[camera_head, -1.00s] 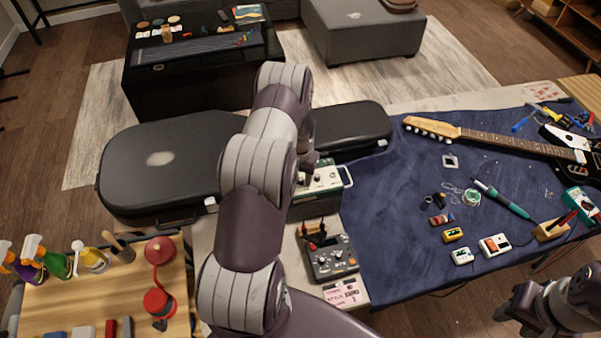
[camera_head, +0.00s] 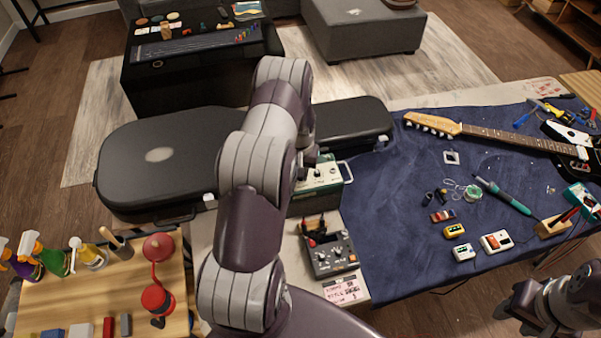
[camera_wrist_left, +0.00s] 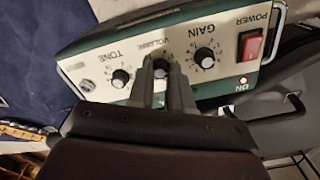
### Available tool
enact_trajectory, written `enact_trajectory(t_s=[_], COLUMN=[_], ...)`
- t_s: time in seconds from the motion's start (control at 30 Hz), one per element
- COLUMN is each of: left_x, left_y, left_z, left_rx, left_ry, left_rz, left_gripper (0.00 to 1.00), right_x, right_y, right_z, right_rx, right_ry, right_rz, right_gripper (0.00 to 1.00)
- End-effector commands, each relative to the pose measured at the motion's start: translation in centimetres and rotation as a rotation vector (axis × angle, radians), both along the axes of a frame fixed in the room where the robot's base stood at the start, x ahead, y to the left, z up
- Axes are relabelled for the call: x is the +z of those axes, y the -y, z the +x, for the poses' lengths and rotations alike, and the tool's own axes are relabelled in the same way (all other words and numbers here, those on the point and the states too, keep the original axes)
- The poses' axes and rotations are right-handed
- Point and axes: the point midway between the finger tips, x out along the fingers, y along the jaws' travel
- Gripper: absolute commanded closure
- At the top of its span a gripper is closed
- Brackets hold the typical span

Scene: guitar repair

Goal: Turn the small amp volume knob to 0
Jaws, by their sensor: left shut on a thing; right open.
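The small amp (camera_head: 325,178) is green with a white control panel and stands behind my left arm in the head view. In the left wrist view its panel (camera_wrist_left: 225,83) carries TONE, VOLUME and GAIN labels. My left gripper (camera_wrist_left: 158,70) is shut at the volume knob (camera_wrist_left: 160,66), with a finger on either side; the fingers hide most of the knob and its scale, so its setting cannot be read. The tone knob (camera_wrist_left: 121,78) and gain knob (camera_wrist_left: 204,55) are beside the fingers. My right gripper (camera_head: 511,303) is open and empty at the lower right, away from the amp.
A red power switch (camera_wrist_left: 250,45) and a lit red lamp (camera_wrist_left: 243,80) are on the panel. A dark guitar case (camera_head: 160,160) lies beside the amp. A grey multi-knob pedal (camera_head: 330,252) is in front. A guitar (camera_head: 480,135) and small pedals lie on the blue mat (camera_head: 400,230).

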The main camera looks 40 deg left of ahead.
Motion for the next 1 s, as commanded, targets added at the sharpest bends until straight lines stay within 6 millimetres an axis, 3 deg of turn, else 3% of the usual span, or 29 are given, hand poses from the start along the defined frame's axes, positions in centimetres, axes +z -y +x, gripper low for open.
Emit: enact_trajectory(t_s=[0.4, 1.0], left_x=[-0.2, -0.1], left_y=[0.0, 0.0], left_z=[0.1, 0.1], left_rx=[0.387, 0.927], left_ry=[0.002, 0.002], left_rz=[0.002, 0.001], left_gripper=[1.0, 1.0], right_x=[-2.8, -5.0], right_y=[0.0, 0.0], right_z=[0.0, 0.0], right_rx=[0.0, 0.0], right_ry=[0.0, 0.0], right_rz=[0.0, 0.0], right_gripper=[0.57, 0.57])
